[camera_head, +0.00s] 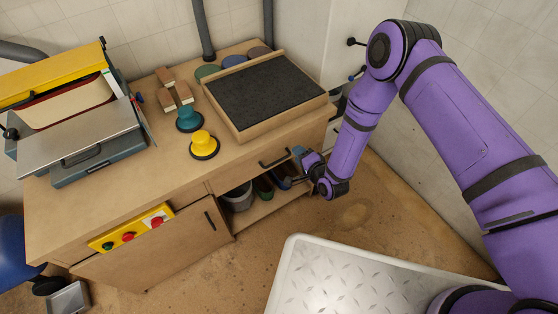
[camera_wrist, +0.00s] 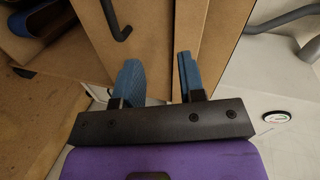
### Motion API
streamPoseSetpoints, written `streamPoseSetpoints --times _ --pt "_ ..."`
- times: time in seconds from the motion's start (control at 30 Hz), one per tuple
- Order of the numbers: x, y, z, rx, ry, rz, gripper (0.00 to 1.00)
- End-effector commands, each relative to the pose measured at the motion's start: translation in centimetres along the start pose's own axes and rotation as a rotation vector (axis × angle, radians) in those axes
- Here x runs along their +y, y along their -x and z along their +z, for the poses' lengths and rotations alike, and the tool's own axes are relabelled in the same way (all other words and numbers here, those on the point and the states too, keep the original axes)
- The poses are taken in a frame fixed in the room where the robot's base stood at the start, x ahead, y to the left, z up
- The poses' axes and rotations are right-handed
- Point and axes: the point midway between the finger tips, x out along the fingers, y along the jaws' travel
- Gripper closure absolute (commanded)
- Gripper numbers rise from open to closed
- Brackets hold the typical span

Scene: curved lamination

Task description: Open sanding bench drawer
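The sanding bench (camera_head: 110,205) is a wooden cabinet. Its drawer front (camera_head: 252,172) is at the upper right, below the sanding board, and looks closed. A black bar handle (camera_head: 275,162) is on that front. In the wrist view the handle (camera_wrist: 115,22) shows at the upper left, partly cut off by the frame edge. My gripper (camera_head: 300,153) is beside the right end of the handle. In the wrist view its two blue fingers (camera_wrist: 160,78) are apart with nothing held between them. The handle lies outside them, to the left.
An open shelf below the drawer holds a grey bucket (camera_head: 238,197). A cupboard door with its own handle (camera_head: 210,222) is to the left. A white wall (camera_head: 425,140) stands to the right.

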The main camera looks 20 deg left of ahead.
Motion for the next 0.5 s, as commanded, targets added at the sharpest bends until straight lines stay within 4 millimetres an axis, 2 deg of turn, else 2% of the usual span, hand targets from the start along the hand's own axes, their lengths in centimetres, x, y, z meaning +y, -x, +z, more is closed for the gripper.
streamPoseSetpoints --times 0.03,0.2,0.37,0.5 --pt "1.8 0.5 1.4 -0.006 -0.029 -0.010 0.63" --pt "4.9 1.6 3.9 -0.009 -0.104 -0.053 0.63" --pt "6.0 1.9 4.9 -0.011 -0.133 -0.070 0.63" --pt "5.9 0.9 5.0 -0.012 -0.135 -0.075 0.63"
